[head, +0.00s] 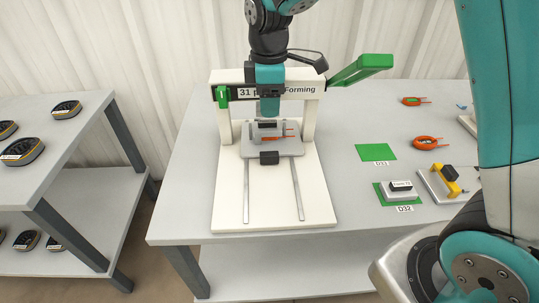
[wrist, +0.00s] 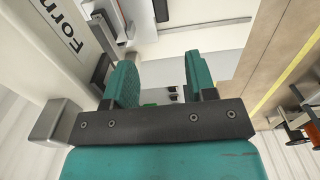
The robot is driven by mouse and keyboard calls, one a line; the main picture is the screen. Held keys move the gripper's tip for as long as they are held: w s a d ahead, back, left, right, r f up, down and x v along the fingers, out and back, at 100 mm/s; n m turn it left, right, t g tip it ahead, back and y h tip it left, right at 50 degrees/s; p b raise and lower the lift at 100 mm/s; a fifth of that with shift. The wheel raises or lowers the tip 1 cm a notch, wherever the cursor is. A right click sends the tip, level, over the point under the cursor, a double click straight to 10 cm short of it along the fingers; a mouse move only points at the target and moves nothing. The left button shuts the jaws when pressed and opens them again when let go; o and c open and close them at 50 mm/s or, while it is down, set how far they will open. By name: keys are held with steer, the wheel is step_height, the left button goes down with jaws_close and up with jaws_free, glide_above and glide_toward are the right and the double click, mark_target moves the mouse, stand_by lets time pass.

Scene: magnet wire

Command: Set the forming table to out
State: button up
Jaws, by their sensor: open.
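The forming station (head: 315,180) is a white base and frame with a sign ending in "Forming". Its forming table (head: 290,149) is a grey plate near the back of two rails, under the frame. A black block handle (head: 269,158) is at its front edge, and an orange wire piece (head: 278,137) lies on it. My gripper (head: 268,112) hangs in front of the frame's crossbar, above the table and apart from the handle. The wrist view shows my gripper (wrist: 162,75) open, with nothing between its teal fingers. The table's rear is partly hidden.
A raised green lever (head: 360,68) is at the frame's right. Green pads, one bare (head: 376,152), a block (head: 401,189), a yellow-handled fixture (head: 445,183) and orange coils (head: 427,142) lie to the right. The front rails (head: 297,190) are clear. A side shelf (head: 60,160) holds several dark parts.

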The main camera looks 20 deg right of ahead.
mark_target(269, 154)
step_height(269, 154, down, 15)
steer(key=shift+s+f+b, duration=0.1)
steer(key=shift+b, duration=0.55)
jaws_close()
